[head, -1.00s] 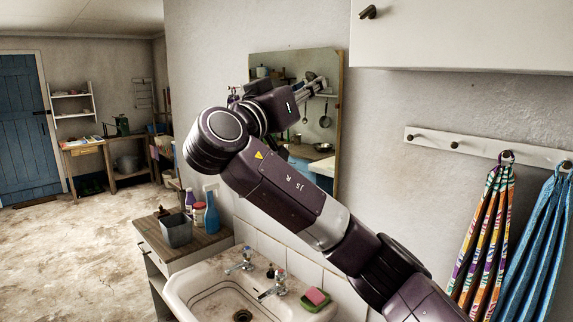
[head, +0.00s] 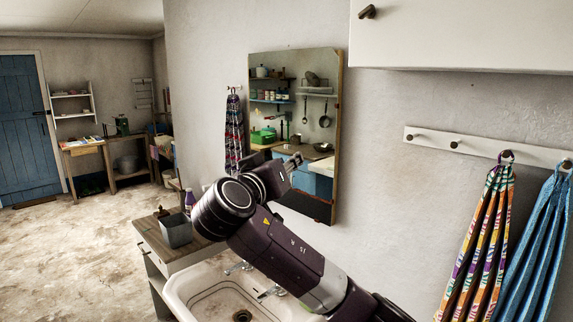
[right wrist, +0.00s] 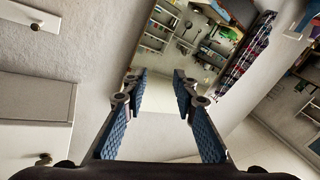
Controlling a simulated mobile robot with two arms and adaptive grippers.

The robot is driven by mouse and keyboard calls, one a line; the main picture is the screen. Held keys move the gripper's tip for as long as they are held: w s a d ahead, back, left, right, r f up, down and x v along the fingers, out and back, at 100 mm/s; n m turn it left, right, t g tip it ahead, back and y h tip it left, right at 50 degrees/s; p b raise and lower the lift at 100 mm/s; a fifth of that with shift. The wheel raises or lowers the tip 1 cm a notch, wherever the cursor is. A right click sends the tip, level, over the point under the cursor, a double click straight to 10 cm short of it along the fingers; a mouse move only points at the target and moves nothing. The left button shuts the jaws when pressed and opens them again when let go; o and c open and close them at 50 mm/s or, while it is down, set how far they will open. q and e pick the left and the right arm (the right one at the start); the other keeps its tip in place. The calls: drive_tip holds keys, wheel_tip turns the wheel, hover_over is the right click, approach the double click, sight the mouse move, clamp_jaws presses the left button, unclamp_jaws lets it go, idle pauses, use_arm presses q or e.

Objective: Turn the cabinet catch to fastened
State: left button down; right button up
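The white wall cabinet (head: 470,35) is at the upper right of the head view. A small dark catch (head: 367,12) sits near its lower left corner and looks slightly tilted; whether it is fastened I cannot tell. My right gripper (head: 293,163) is in front of the mirror, well below and left of the catch. In the right wrist view my right gripper (right wrist: 160,85) has its blue-padded fingers apart with nothing between them. A dark knob (right wrist: 44,159) shows at the lower left there on a pale surface; I cannot tell whether it is the catch. My left gripper is not in view.
A mirror (head: 322,130) hangs on the wall behind my right gripper. A white peg rail (head: 430,138) holds a striped cloth (head: 480,240) and a blue cloth (head: 535,240) below the cabinet. The washtrough (head: 185,290) is below my arm.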

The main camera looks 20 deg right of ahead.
drive_tip(key=shift+f, duration=0.2)
drive_tip(key=o, duration=0.5)
drive_tip(key=shift+c, duration=0.2)
drive_tip(key=s+d+r+h+p, duration=0.1)
drive_tip(key=s+r, duration=0.1)
drive_tip(key=r, duration=0.5)
drive_tip(key=s+r+h+p, duration=0.1)
drive_tip(key=s+r, duration=0.1)
drive_tip(key=r, duration=0.5)
drive_tip(key=m+g+h+p, duration=0.1)
drive_tip(key=h+p, duration=0.3)
drive_tip(key=p, duration=0.2)
approach(365, 13)
drive_tip(key=x, duration=0.7)
drive_tip(key=shift+w+d+r, duration=0.1)
drive_tip(key=shift+d+r, duration=0.15)
drive_tip(key=shift+r, duration=0.05)
drive_tip(key=shift+w+d, duration=0.2)
drive_tip(key=shift+d, duration=0.1)
drive_tip(key=shift+w, duration=0.1)
